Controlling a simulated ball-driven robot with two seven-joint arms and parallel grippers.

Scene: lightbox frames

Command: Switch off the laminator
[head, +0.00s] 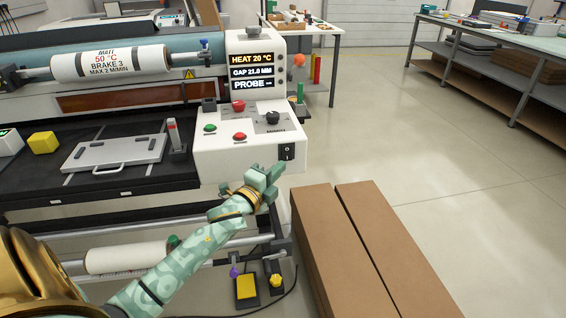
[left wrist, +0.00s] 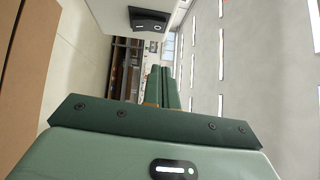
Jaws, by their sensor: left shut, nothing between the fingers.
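The laminator stands at the left, with a white control housing (head: 250,135) at its right end. A black rocker switch (head: 286,151) sits on the housing's front face, low at the right; it also shows near the top of the left wrist view (left wrist: 150,20). I cannot tell which way the rocker is pressed. My left gripper (head: 270,176) is shut and empty, just below and left of the switch in the head view, apparently not touching it. Its green fingers (left wrist: 162,86) lie together in the left wrist view. My right gripper is not in view.
Red, green and black controls (head: 240,137) sit on the housing top, below a display (head: 253,72) reading HEAT 20 °C. A metal plate with a handle (head: 115,153) lies on the black bed. Brown boxes (head: 370,240) stand close at the right. Open floor (head: 440,150) lies beyond.

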